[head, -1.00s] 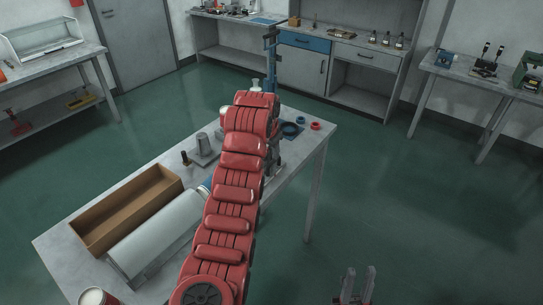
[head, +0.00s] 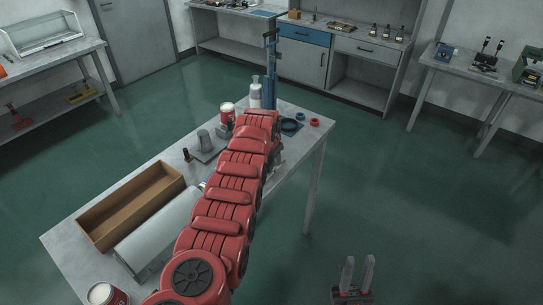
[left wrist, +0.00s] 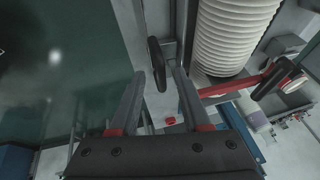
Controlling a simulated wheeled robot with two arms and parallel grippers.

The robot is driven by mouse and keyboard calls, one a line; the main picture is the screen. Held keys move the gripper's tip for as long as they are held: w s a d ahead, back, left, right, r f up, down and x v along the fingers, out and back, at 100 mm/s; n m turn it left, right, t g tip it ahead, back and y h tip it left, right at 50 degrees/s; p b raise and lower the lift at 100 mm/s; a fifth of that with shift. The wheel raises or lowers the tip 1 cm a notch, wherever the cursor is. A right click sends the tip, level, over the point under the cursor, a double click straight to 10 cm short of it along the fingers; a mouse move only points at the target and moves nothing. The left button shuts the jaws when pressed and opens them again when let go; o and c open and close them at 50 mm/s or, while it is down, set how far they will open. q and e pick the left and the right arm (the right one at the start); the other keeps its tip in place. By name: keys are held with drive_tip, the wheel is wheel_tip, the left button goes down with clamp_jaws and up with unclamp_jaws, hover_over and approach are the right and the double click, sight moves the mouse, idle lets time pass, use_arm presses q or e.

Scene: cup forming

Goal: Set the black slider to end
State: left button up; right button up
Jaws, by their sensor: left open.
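In the left wrist view, a black oval piece (left wrist: 156,56), which looks like the black slider, stands on a grey metal part. My left gripper (left wrist: 158,76) is open, with a fingertip on either side of this piece. I cannot tell whether they touch it. In the head view, my red left arm covers the slider and most of that gripper. My right gripper (head: 358,262) is open and empty at the bottom, over the floor.
The left wrist view shows a white ribbed column (left wrist: 232,35) and a red lever with a black end (left wrist: 270,80) close on the right.

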use_arm(q)
drive_tip(key=shift+c, duration=0.3)
clamp_jaws()
idle(1.1)
